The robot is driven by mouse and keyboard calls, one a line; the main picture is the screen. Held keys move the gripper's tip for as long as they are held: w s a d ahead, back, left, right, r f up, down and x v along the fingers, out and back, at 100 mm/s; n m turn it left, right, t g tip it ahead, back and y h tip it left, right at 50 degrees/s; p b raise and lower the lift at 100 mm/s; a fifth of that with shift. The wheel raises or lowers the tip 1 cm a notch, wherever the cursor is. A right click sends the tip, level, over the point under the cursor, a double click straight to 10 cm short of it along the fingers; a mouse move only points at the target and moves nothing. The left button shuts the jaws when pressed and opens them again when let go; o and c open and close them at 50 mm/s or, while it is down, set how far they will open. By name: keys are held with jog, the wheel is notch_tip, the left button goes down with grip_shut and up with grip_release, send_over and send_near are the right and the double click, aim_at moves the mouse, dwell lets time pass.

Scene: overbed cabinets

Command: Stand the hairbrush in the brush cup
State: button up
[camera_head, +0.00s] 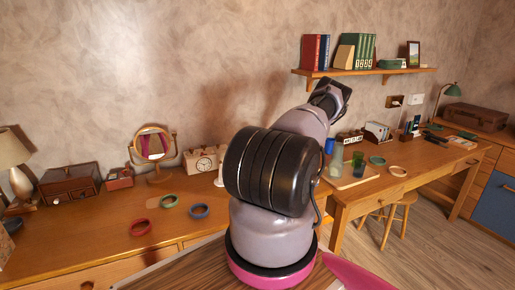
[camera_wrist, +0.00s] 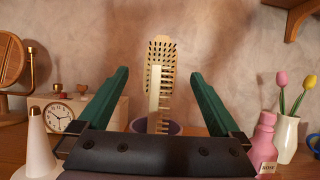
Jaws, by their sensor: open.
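A pale yellow hairbrush (camera_wrist: 160,52) stands upright, bristles facing me, in the wrist view. Its lower end is inside or behind a purple brush cup (camera_wrist: 174,127), whose rim shows low between my fingers. A pale comb-like strip (camera_wrist: 154,90) stands in front of the brush, also rising from the cup. My gripper (camera_wrist: 160,74) is open, with one green finger on each side of the brush and clear space between. It does not visibly touch the brush. In the head view my arm hides the brush and cup, and my fingers do not show.
A clock (camera_wrist: 58,118) and white cone (camera_wrist: 38,145) stand left of my gripper. A pink bottle (camera_wrist: 264,138) and white tulip vase (camera_wrist: 286,137) stand right. A shelf (camera_head: 365,72) hangs above.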

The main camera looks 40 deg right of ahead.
notch_tip(320, 180, up, 10)
dwell(0.5)
dwell(0.6)
